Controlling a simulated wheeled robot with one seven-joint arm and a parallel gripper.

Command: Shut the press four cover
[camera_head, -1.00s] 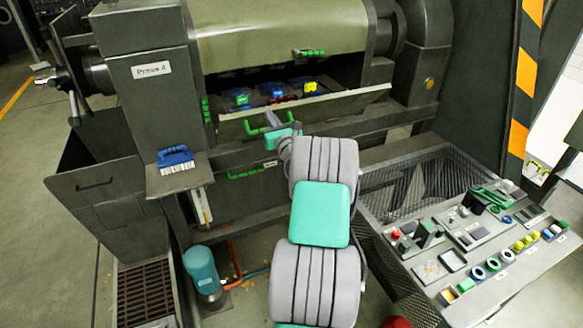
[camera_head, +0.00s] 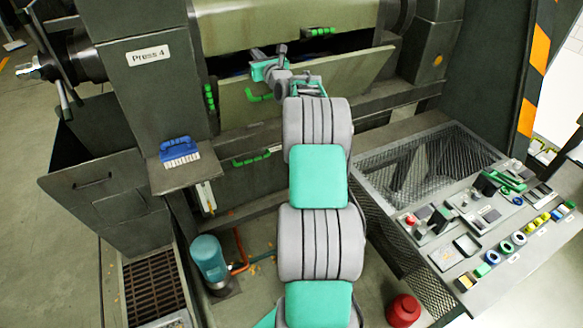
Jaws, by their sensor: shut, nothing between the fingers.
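Press 4 stands ahead, named by a white label (camera_head: 148,57) on its left housing. Its cover (camera_head: 345,82) is a long olive panel below the rounded upper hood (camera_head: 285,25). The panel is tilted up steeply, with a dark gap along its top edge. A green handle (camera_head: 262,97) is on its front, at the left. My gripper (camera_head: 262,60) is shut and empty at the cover's upper edge, left of centre. Whether it touches the cover is unclear. The panel and my arm hide most of the inside.
A blue-handled brush (camera_head: 179,149) lies on a ledge at the left. A control panel (camera_head: 500,225) with buttons and a mesh-covered opening (camera_head: 425,165) are at the right. A teal motor (camera_head: 209,260) and a red object (camera_head: 403,310) are low down.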

